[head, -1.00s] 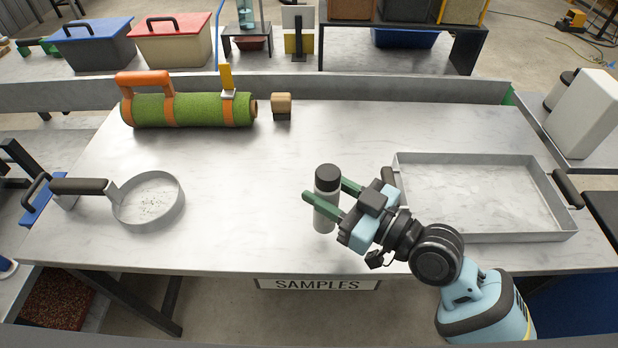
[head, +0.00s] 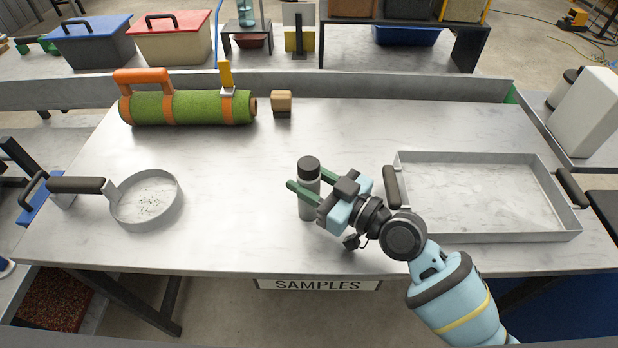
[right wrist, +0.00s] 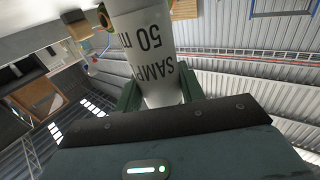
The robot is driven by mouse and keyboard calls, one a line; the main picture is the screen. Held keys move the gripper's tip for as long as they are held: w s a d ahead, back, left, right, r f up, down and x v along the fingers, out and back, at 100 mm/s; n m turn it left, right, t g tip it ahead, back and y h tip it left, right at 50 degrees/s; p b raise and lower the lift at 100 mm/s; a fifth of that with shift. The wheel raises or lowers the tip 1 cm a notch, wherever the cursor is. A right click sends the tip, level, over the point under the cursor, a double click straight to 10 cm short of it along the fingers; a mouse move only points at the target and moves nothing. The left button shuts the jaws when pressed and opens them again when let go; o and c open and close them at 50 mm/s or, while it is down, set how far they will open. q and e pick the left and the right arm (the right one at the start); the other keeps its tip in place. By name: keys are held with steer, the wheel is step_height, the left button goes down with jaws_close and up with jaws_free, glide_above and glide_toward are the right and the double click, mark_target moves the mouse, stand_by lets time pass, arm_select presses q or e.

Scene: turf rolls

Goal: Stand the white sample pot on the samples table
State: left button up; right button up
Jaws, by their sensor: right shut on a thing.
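The white sample pot (head: 308,208) has a black lid and looks upright above the middle front of the samples table (head: 235,225). I cannot tell whether its base touches the table. My right gripper (head: 307,184) is shut on the pot, with its green fingers on either side of the body. In the right wrist view the pot (right wrist: 152,60) sits between the fingers, with printing that reads "SAMP" and "50 m". The SAMPLES sign (head: 317,285) is at the table's front edge. My left gripper is not in view.
A round pan (head: 170,213) lies on the left and a rectangular metal tray (head: 480,238) on the right, close to my right arm. A green turf roll (head: 195,107) and a small wooden block (head: 281,100) are at the back. The table's middle is clear.

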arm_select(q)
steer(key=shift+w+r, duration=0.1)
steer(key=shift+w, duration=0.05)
arm_select(e)
steer(key=shift+r, duration=0.1)
steer(key=o, duration=0.6)
steer(key=shift+f, duration=0.25)
steer(key=o, duration=0.4)
steer(key=shift+r, duration=0.1)
steer(key=shift+r, duration=0.2)
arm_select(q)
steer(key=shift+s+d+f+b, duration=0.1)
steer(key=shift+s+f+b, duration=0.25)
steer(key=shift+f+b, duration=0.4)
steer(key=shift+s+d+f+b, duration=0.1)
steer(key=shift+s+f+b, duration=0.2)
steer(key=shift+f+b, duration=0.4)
arm_select(e)
steer(key=shift+v, duration=6)
